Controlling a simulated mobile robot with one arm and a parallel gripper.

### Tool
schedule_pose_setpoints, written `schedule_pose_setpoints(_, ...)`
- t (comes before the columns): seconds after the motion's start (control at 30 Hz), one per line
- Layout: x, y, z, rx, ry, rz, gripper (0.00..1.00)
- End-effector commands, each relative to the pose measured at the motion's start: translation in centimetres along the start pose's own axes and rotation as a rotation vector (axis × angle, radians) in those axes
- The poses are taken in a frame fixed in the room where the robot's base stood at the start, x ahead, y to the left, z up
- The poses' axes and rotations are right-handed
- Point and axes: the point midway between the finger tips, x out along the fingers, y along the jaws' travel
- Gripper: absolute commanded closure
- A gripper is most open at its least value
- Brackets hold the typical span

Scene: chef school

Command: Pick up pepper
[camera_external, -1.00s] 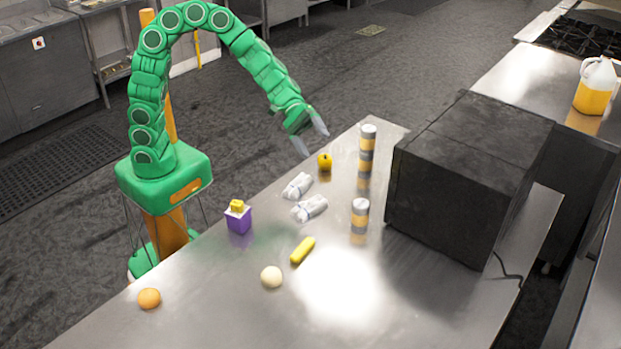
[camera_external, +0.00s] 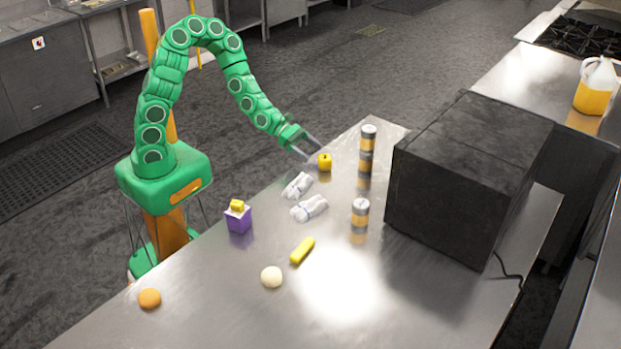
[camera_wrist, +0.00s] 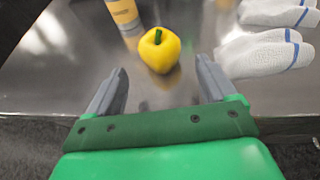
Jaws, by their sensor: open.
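The yellow pepper (camera_external: 325,162) with a green stem stands on the steel counter near its left edge. In the wrist view the pepper (camera_wrist: 160,50) is ahead of my fingertips, roughly centred between them and not enclosed. My gripper (camera_external: 312,150) is open and empty at the counter's edge, its grey fingers pointing at the pepper. In the wrist view my gripper (camera_wrist: 162,80) shows both fingers spread apart, with the green palm below.
White cloth bundles with blue stripes (camera_external: 297,185) lie close to the pepper; they also show in the wrist view (camera_wrist: 265,55). Striped cans (camera_external: 367,150) stand behind it. A large black box (camera_external: 470,175) fills the counter's right side. A yellow bar (camera_external: 302,250) lies nearer.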

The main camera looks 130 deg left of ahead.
Motion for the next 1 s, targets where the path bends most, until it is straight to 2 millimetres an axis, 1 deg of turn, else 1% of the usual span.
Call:
schedule_pose_setpoints(0.3, 1.9, 0.0, 0.1, 0.001, 0.000, -0.001, 0.15)
schedule_pose_setpoints(0.63, 3.0, -0.1, 0.1, 0.003, 0.000, -0.003, 0.15)
schedule_pose_setpoints(1.0, 6.2, 0.0, 0.0, 0.004, 0.001, -0.002, 0.15)
